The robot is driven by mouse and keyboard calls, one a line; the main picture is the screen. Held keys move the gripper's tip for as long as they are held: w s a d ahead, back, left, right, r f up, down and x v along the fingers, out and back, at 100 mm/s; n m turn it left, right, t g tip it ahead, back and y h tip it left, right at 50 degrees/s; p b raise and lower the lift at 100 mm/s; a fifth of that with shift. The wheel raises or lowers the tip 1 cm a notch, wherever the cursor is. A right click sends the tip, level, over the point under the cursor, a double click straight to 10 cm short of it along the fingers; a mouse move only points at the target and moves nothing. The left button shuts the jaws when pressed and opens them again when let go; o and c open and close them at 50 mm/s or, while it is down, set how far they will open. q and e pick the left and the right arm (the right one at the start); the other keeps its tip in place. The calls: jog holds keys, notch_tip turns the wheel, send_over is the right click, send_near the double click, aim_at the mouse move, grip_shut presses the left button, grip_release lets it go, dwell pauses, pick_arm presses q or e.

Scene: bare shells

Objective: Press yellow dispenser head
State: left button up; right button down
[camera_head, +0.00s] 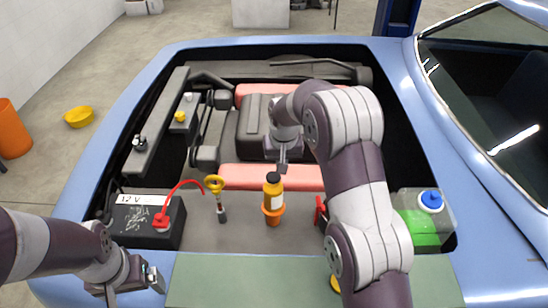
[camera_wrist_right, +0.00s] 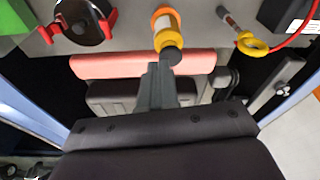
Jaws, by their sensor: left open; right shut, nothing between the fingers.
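My right gripper (camera_head: 282,167) is shut and empty, pointing down just beyond the cap. In the wrist view its fingertips (camera_wrist_right: 160,67) appear close beside the cap; whether they touch, I cannot tell. My left gripper (camera_head: 133,287) is open and empty at the lower left, over the car's front edge.
A yellow-ringed handle (camera_head: 213,184) stands left of the bottle. A black battery (camera_head: 148,222) with a red cable lies further left. A blue-capped reservoir (camera_head: 425,215) with green liquid is at the right. My right arm crosses above the bay.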

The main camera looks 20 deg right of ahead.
notch_tip(320, 180, up, 5)
jog(key=m+t, duration=0.1)
send_over(277, 175)
jog(key=s, duration=0.2)
jog(key=shift+s+a+m, duration=0.1)
jog(key=shift+a+m, duration=0.1)
jog(key=shift+m, duration=0.2)
jog(key=p+x, duration=0.2)
jog(key=x, duration=0.2)
jog(key=p+x, duration=0.2)
jog(key=x, duration=0.2)
jog(key=s+p+x, duration=0.1)
jog(key=p+x, duration=0.1)
jog(key=x, duration=0.2)
jog(key=shift+f+p, duration=0.4)
jog(key=shift+f, duration=0.65)
